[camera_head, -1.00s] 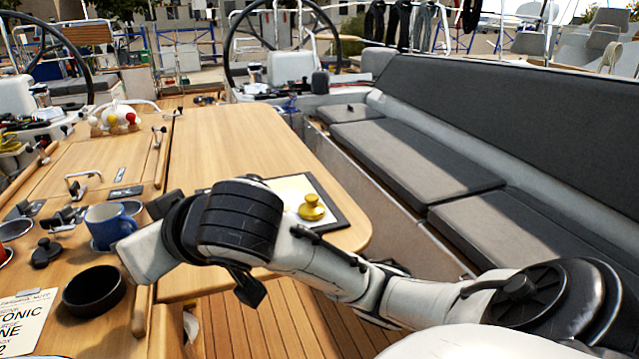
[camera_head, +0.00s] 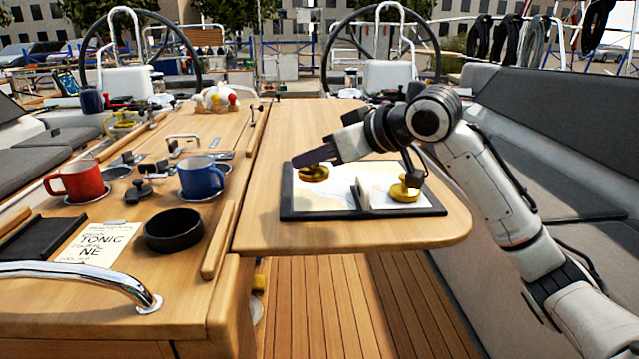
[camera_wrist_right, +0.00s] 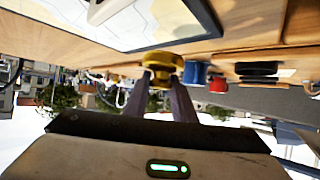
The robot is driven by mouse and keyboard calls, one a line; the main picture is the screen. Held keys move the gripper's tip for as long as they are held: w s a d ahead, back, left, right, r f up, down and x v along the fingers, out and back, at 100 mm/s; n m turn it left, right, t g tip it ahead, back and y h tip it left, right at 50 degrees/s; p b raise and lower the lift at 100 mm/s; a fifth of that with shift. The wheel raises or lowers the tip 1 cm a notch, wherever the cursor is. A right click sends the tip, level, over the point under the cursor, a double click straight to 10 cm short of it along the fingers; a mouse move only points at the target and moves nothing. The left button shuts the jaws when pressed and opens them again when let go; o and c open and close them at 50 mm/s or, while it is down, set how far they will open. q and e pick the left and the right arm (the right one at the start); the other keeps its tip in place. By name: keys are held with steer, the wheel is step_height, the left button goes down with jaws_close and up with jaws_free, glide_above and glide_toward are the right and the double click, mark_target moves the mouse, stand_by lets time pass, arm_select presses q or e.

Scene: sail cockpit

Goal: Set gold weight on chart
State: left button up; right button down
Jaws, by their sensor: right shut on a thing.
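The chart (camera_head: 336,200) lies in a dark-framed board on the right table leaf. My right gripper (camera_head: 322,152) is shut on a gold weight (camera_head: 314,174) at the chart's far left part. In the right wrist view the same weight (camera_wrist_right: 162,64) sits between the two fingertips, with the chart (camera_wrist_right: 150,22) close by. I cannot tell whether the held weight touches the chart. My left gripper is not in view.
A thin grey upright piece (camera_head: 363,194) stands between the two weights. On the left table are a blue mug (camera_head: 201,180), a red mug (camera_head: 77,182), a black bowl (camera_head: 173,230) and a paper card (camera_head: 98,243). The leaf beyond the chart (camera_head: 290,125) is clear.

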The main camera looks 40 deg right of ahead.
mark_target(322, 171)
step_height(322, 171, down, 4)
steer(key=shift+r+b, duration=0.25)
steer(key=shift+b, duration=0.2)
steer(key=shift+f, duration=0.4)
steer(key=c, duration=1.5)
jaws_free()
steer(key=shift+f, duration=0.15)
